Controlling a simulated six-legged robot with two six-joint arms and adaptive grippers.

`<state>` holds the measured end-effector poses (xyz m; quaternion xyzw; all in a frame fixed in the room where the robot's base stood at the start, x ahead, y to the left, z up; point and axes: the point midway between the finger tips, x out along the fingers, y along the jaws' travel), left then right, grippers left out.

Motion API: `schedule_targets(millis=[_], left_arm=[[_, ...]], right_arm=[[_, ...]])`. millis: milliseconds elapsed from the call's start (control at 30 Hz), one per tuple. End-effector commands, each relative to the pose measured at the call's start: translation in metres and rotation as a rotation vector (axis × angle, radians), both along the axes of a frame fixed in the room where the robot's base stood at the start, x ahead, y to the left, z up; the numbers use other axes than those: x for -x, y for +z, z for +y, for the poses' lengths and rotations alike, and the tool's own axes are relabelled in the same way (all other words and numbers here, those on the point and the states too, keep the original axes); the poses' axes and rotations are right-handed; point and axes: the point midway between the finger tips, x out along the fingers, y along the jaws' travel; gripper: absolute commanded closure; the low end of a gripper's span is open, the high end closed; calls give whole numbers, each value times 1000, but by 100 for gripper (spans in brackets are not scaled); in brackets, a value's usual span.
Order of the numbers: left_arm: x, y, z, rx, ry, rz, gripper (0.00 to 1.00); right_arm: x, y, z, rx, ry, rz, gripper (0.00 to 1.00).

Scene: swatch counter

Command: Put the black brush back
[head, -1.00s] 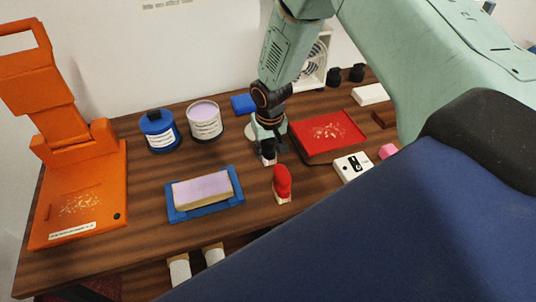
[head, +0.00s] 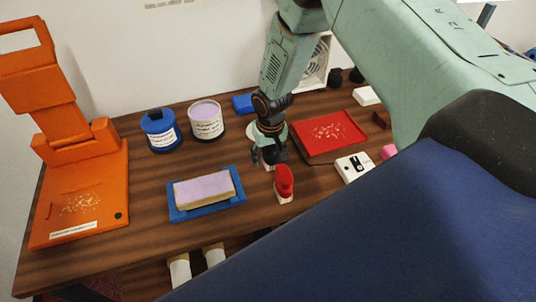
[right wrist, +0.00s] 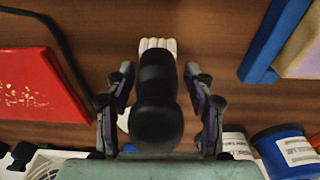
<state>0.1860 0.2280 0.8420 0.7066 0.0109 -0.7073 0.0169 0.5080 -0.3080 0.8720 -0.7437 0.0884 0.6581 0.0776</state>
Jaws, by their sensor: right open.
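The black brush has a dark rounded handle and pale bristles. In the right wrist view the black brush (right wrist: 157,105) lies between the fingers of my right gripper (right wrist: 158,78), which stand apart with a gap on each side. In the head view my right gripper (head: 268,154) is low over the counter and hides most of the brush; only its pale bristle end (head: 269,167) shows, at the counter surface. A red brush (head: 284,178) stands upright on pale bristles just to the front right. My left gripper is out of view.
A blue tray (head: 178,215) with a lilac-topped block is left of the brushes. A red tray (head: 345,138) lies behind right, beside a white device (head: 353,168). Two tins, blue (head: 160,130) and white (head: 206,121), stand behind left. An orange press (head: 110,180) fills the far left.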

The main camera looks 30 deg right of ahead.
Motion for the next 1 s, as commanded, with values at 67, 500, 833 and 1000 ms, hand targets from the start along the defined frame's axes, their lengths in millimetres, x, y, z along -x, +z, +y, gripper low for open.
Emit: schedule_targets(millis=[67, 500, 833, 1000], left_arm=[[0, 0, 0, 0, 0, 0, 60], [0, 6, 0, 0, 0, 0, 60], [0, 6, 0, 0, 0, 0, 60], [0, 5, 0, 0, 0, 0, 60]], right_arm=[[0, 0, 0, 0, 0, 0, 46], [5, 57, 2, -1, -1, -3, 46], [12, 110, 3, 0, 0, -2, 46], [14, 120, 4, 0, 0, 0, 46]])
